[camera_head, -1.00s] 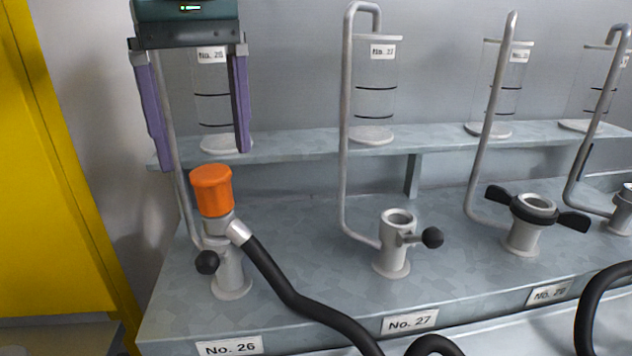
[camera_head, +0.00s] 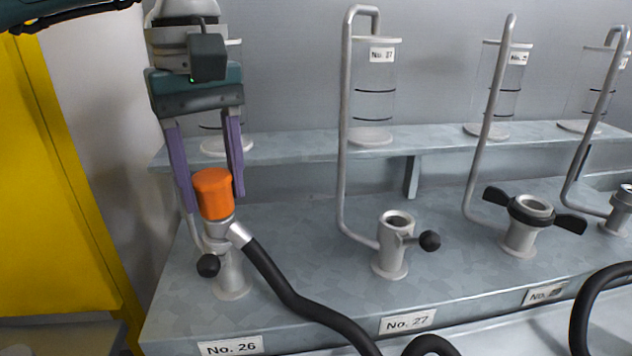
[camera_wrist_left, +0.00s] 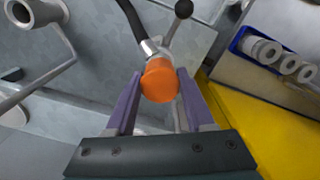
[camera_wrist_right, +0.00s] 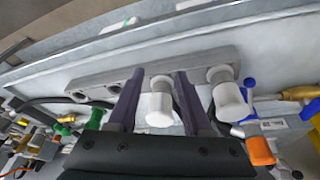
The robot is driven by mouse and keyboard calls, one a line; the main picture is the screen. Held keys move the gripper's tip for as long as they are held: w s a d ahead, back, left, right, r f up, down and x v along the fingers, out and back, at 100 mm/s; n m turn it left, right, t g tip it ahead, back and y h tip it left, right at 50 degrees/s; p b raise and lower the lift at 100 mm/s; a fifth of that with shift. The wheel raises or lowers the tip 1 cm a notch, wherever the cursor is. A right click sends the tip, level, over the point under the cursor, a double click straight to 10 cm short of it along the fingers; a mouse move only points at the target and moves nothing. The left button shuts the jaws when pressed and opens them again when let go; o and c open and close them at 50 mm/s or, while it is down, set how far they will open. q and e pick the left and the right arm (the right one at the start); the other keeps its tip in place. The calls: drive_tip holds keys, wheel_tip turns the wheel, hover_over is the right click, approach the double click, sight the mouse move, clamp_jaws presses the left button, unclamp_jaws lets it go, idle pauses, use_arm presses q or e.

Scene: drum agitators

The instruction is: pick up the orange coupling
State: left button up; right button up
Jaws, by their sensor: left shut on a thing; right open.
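The orange coupling (camera_head: 213,193) sits on top of the grey upright fitting (camera_head: 232,275) at station No. 26, with a black hose (camera_head: 285,290) running from its metal side elbow. My left gripper (camera_head: 212,203) reaches down from above and is shut on the orange coupling, one purple finger on each side. In the left wrist view the coupling (camera_wrist_left: 159,80) lies between the two fingers. My right gripper (camera_wrist_right: 158,98) shows only in the right wrist view, open, with white cylinders (camera_wrist_right: 160,105) behind the fingers.
A bent pipe stands close behind the coupling. A black ball handle (camera_head: 208,265) sticks out at the lower left. Station No. 27's fitting (camera_head: 391,245) is to the right, with free bench between. A yellow panel (camera_head: 50,190) stands at the left. Glass cylinders stand on the back shelf (camera_head: 300,147).

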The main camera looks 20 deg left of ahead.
use_arm(q)
clamp_jaws()
drive_tip(key=shift+r, duration=0.15)
use_arm(e)
drive_tip(key=shift+r, duration=0.1)
